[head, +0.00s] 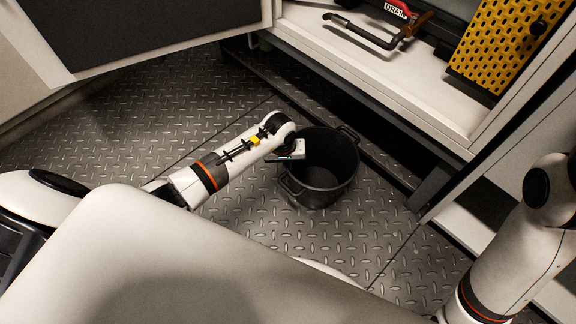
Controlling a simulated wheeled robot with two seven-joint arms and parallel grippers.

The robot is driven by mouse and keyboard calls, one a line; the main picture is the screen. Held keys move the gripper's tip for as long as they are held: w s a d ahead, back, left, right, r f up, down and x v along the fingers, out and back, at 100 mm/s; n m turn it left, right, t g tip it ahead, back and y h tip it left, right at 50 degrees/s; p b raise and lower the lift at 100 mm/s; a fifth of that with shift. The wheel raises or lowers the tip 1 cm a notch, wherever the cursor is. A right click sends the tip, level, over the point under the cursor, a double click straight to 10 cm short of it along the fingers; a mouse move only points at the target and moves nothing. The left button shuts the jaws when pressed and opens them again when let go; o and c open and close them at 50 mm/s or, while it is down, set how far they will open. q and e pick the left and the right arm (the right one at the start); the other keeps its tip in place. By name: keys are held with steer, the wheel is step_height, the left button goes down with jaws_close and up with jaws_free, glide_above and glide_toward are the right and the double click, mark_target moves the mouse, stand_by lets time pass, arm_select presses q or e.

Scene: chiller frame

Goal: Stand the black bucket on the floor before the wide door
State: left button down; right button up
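The black bucket (336,186) stands upright, or close to it, on the diamond-plate floor in front of the chiller frame. Its open top faces me and it looks empty, with a loop handle at each side. My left gripper (290,158) is at the bucket's left rim, beside or just over it. Its fingers are small and partly hidden, so I cannot tell whether they touch or hold the rim. My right arm comes in at the right edge, and its gripper is outside the view. A wide door (130,30) hangs open at the upper left.
The chiller frame's white sill (390,85) runs behind the bucket, with a pipe carrying a red DRAIN tag (397,9) above it. A yellow perforated panel (500,45) is at the upper right. Floor (140,125) is clear left of the bucket.

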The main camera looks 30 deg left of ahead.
arm_select(q)
steer(key=shift+f, duration=0.1)
steer(key=c, duration=2)
jaws_free()
steer(key=shift+c, duration=0.2)
steer(key=o, duration=0.4)
steer(key=shift+c, duration=0.2)
